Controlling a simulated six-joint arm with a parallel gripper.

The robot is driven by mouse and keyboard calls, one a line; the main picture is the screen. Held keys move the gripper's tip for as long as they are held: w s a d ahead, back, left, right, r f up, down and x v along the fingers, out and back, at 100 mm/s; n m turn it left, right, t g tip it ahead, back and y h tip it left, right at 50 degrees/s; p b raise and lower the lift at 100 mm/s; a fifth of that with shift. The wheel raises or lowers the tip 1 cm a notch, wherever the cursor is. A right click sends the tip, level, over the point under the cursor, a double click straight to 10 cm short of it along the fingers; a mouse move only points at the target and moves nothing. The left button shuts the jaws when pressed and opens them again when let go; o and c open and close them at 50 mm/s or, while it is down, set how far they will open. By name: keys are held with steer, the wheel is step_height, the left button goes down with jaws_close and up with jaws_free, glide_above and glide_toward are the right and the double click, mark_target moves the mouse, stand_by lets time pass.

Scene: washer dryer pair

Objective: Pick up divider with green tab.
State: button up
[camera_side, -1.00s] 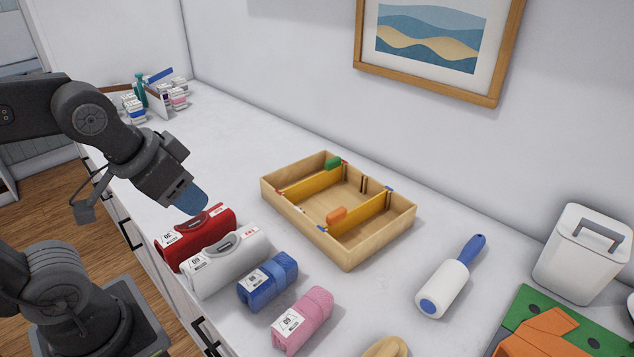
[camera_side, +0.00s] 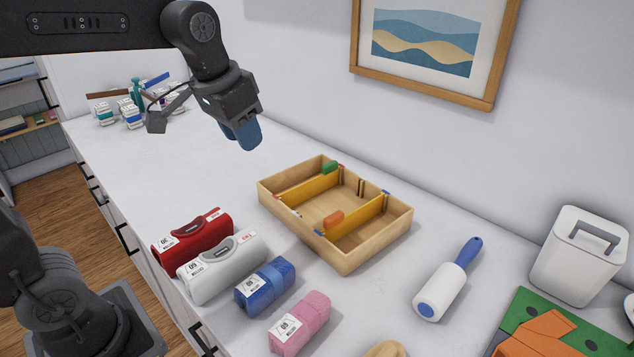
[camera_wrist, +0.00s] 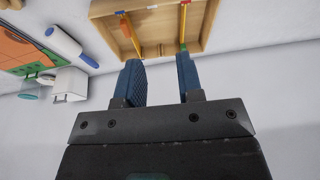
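The divider with the green tab (camera_side: 303,191) is a yellow panel standing upright in slots of a wooden box (camera_side: 352,262). Its green tab (camera_side: 330,167) sits on its top edge toward the wall side. A second yellow divider (camera_side: 362,216) with an orange tab (camera_side: 333,218) stands in the same box. My gripper (camera_side: 246,135) has blue fingers and hangs in the air left of and above the box. In the wrist view its fingers (camera_wrist: 160,78) are apart with nothing between them. The green-tab divider (camera_wrist: 184,24) shows there ahead of the right finger.
Red (camera_side: 190,240), white (camera_side: 222,265), blue (camera_side: 265,284) and pink (camera_side: 299,322) bundles line the counter's front edge. A lint roller (camera_side: 440,290) and white canister (camera_side: 577,262) are at right. A framed picture (camera_side: 425,45) hangs on the wall.

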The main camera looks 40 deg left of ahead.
steer(key=w+a+f+g, duration=0.2)
steer(key=w, duration=1.1)
steer(key=g, duration=0.2)
glide_toward(317, 179)
steer(key=shift+m, duration=0.4)
step_height(317, 179, down, 10)
steer(key=shift+a+f, duration=0.15)
steer(key=shift+f, duration=0.05)
jaws_close()
